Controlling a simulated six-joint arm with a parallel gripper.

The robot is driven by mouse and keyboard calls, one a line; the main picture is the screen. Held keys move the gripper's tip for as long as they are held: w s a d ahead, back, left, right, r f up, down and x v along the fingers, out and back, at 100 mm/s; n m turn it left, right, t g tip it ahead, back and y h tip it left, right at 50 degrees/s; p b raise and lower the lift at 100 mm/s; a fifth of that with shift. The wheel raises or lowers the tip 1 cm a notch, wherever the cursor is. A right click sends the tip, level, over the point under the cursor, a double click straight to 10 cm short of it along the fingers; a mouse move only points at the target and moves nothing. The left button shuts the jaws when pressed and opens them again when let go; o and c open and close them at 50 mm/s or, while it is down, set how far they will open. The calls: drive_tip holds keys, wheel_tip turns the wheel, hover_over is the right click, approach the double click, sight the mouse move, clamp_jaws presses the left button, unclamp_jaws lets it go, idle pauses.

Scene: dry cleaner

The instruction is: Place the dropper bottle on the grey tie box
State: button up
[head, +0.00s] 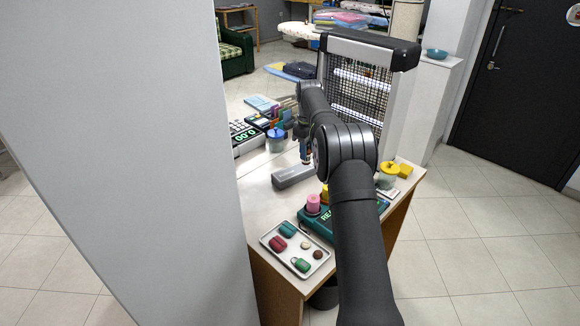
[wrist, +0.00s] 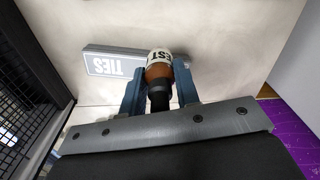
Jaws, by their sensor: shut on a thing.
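My gripper (wrist: 160,88) is shut on the dropper bottle (wrist: 158,70), an amber bottle with a white label and a black top, held between the two blue fingers. The grey tie box (wrist: 112,62), marked TIES, lies flat on the counter beyond the bottle in the wrist view; the bottle and fingers cover part of its right side. In the head view the grey tie box (head: 293,175) lies just in front of my gripper (head: 306,153), which hangs over the counter near the box's far side. The bottle is hard to make out there.
A blue-lidded jar (head: 276,139) stands left of the gripper. A wire-mesh unit (head: 358,90) rises behind.

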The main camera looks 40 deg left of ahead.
drive_tip(key=shift+s+a+f, duration=0.55)
drive_tip(key=shift+a+f, duration=0.7)
drive_tip(key=shift+f, duration=0.25)
drive_tip(key=shift+s+a+f, duration=0.5)
drive_tip(key=shift+a+f, duration=0.7)
drive_tip(key=shift+f, duration=0.25)
drive_tip(key=shift+s+a+f, duration=0.55)
drive_tip(key=shift+a+f, duration=0.7)
drive_tip(key=shift+f, duration=0.25)
drive_tip(key=shift+f, duration=0.1)
drive_tip(key=o, duration=1)
wheel_tip(320, 180, up, 8)
drive_tip(key=shift+f, duration=0.1)
